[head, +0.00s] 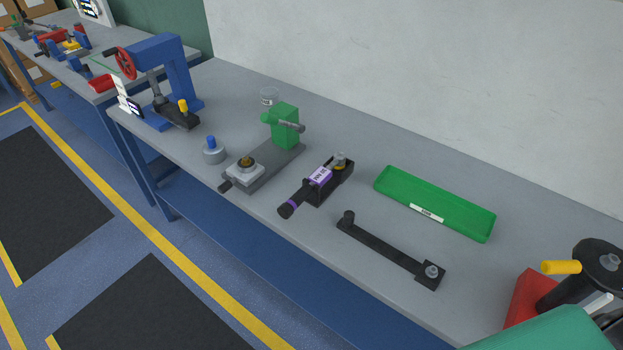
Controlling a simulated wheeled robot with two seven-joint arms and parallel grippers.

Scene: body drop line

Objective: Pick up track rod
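A long dark bar (388,250) lies on the grey bench, with a short upright post at its left end and a square block with a silver bolt at its right end. It is the most rod-like thing in view, but I cannot tell for sure that it is the track rod. The green tray (383,185) behind it looks empty and has a white label on its front side. Neither of my grippers can be made out in the head view.
A red-based device with a yellow handle (561,267) stands at the right.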

